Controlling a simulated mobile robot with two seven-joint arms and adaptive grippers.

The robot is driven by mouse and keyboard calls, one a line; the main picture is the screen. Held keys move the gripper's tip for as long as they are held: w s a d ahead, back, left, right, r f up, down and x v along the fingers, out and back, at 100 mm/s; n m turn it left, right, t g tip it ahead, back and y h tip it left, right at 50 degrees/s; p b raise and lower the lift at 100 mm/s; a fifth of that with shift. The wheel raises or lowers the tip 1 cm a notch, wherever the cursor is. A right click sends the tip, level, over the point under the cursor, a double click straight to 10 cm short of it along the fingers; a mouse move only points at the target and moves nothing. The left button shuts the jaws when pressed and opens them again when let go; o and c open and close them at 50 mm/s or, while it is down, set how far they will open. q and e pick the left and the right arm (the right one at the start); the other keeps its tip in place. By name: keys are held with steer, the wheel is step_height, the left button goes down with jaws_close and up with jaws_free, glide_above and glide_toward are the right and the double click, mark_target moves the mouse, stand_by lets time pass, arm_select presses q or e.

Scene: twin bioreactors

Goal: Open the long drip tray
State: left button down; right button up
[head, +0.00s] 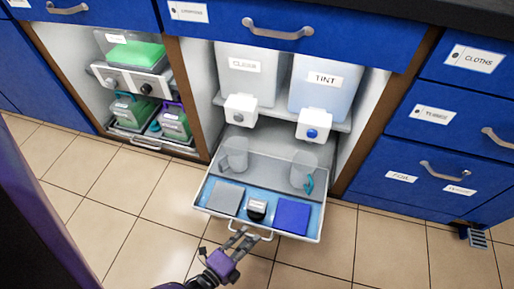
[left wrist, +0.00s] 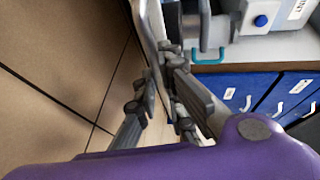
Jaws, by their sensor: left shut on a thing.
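The long drip tray (head: 258,177) is pulled out from the cabinet below two dispensers, over the tiled floor. It holds two clear cups, a grey square, a blue square and a small black labelled item. Its front handle (head: 247,234) is a thin metal bar. My left gripper (head: 241,240) is at this handle, shut on it. In the left wrist view, the fingers (left wrist: 165,88) close around the metal bar (left wrist: 150,35). My right gripper is not visible.
Dispensers labelled CLEAR (head: 245,72) and TINT (head: 322,82) stand on the shelf above the tray. A left bay holds a green-filled unit (head: 135,55) and small containers. Blue drawers (head: 435,115) flank the right. The tiled floor in front is open.

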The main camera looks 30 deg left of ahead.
arm_select(q)
steer(key=shift+s+d, duration=0.25)
steer(key=shift+s, duration=0.55)
steer(key=shift+s+d, duration=0.25)
steer(key=shift+s, duration=0.55)
steer(key=c, duration=1.9)
jaws_free()
steer(key=shift+o, duration=0.2)
steer(key=v, duration=1.2)
steer(key=shift+f, duration=0.15)
